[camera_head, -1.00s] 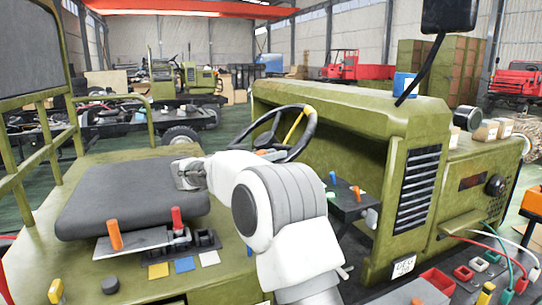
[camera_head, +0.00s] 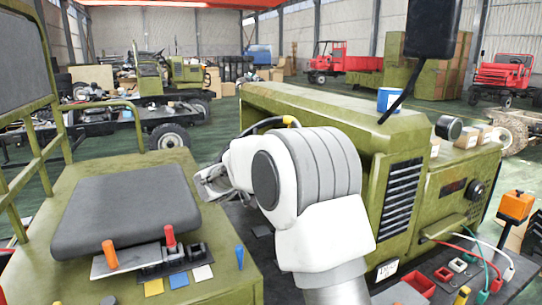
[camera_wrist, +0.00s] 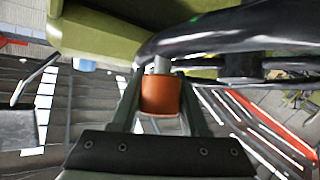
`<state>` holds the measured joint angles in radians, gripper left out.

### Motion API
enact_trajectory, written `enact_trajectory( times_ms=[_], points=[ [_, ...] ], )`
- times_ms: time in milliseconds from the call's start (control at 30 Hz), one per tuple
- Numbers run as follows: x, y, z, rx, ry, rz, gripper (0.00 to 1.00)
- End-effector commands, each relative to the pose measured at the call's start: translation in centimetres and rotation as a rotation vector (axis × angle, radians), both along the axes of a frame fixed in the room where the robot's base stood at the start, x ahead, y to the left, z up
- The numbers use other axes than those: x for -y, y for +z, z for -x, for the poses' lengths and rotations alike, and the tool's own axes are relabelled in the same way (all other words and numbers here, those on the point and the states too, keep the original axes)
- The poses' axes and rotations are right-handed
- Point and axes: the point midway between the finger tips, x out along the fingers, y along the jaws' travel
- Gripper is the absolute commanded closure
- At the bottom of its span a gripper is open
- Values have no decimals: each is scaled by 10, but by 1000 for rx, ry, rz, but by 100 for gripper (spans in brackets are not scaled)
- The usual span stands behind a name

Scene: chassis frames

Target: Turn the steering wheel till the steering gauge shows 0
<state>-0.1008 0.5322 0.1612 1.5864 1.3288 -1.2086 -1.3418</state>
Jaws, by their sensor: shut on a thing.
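The black steering wheel is mostly hidden behind my arm in the head view. Only a dark arc of its rim (camera_head: 262,124) shows above the arm, close to a yellow part. In the wrist view the dark wheel rim (camera_wrist: 225,38) runs across the top, and an orange knob (camera_wrist: 161,98) stands on it on a grey stem. My gripper (camera_wrist: 162,82) is shut on the knob, one finger on each side. I cannot make out the steering gauge in either view.
A dark seat (camera_head: 125,210) lies left of my arm, with orange and red levers (camera_head: 169,238) before it. The green hood (camera_head: 330,112) stands behind and right of the arm. A dark mirror (camera_head: 433,28) hangs on a thin stalk at upper right.

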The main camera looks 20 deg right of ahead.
Motion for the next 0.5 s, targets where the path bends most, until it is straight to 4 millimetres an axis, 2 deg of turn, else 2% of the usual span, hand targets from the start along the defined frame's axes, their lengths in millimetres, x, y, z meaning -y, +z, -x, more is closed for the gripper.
enact_trajectory(
  times_ms=[267,300,433,500],
  points=[
    [-3,-4,-1,-5,8,-8,100],
    [-3,-4,-1,-5,8,-8,52],
    [-2,-4,0,-5,6,-5,28],
    [-2,-3,0,-4,4,-4,26]
  ],
)
